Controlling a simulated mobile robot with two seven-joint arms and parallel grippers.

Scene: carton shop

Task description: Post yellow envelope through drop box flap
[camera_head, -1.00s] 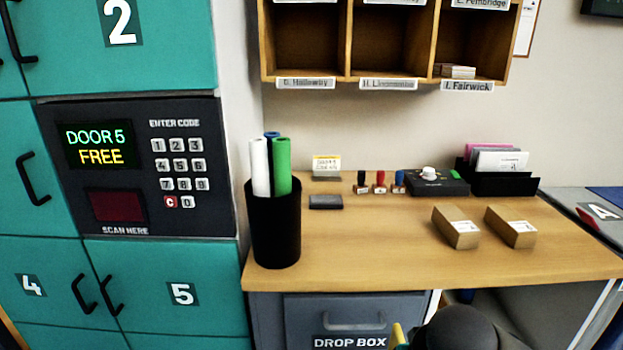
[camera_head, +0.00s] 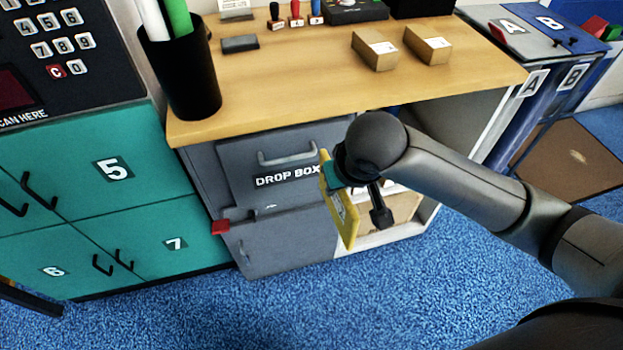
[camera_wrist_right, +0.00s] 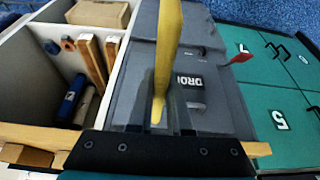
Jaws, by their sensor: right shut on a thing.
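The grey drop box (camera_head: 262,240) stands under the desk. Its flap (camera_head: 240,165) has a bar handle and a DROP BOX label, and looks closed. My right gripper (camera_head: 334,176) is shut on the yellow envelope (camera_head: 346,218), which hangs on edge in front of the box's right side. In the right wrist view the envelope (camera_wrist_right: 168,40) stands edge-on between the fingers (camera_wrist_right: 158,112), and covers part of the drop box front (camera_wrist_right: 215,110). I cannot tell whether it touches the box. My left gripper is not in view.
A red flag (camera_head: 220,226) sticks out at the box's left edge, beside teal lockers (camera_head: 140,235). The desk top (camera_head: 290,85) overhangs the box. Open shelves (camera_wrist_right: 60,70) adjoin it, holding rolls and a carton. Blue carpet (camera_head: 300,310) in front is clear.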

